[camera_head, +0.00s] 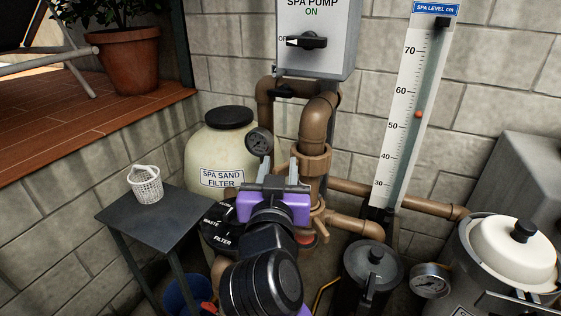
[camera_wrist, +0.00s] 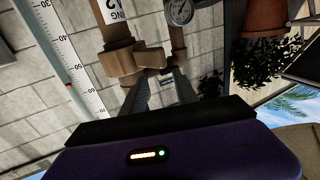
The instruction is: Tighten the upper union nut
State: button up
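The upper union nut (camera_head: 312,157) is a brown lugged collar on the upright pipe below the switch box. A second brown lugged fitting (camera_head: 318,226) sits lower, partly hidden by my gripper. My gripper (camera_head: 279,168), with a purple body, is left of and slightly below the upper nut, its two grey fingers pointing up and apart. In the upside-down wrist view, the fingertips (camera_wrist: 155,76) are spread close to a brown lugged nut (camera_wrist: 122,58). Nothing is clearly held between them; I cannot tell whether they touch a lug.
A pressure gauge (camera_head: 259,141) stands close left of the fingers. The sand filter tank (camera_head: 215,150) is behind, with the black valve top (camera_head: 217,236) below. A side table (camera_head: 155,222) holds a white basket (camera_head: 146,185). A level scale (camera_head: 398,110) stands right of the pipes.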

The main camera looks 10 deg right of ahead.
jog(key=v, duration=0.4)
jog(key=shift+s+r+b, duration=0.1)
jog(key=shift+s+b, duration=0.05)
jog(key=shift+b, duration=0.15)
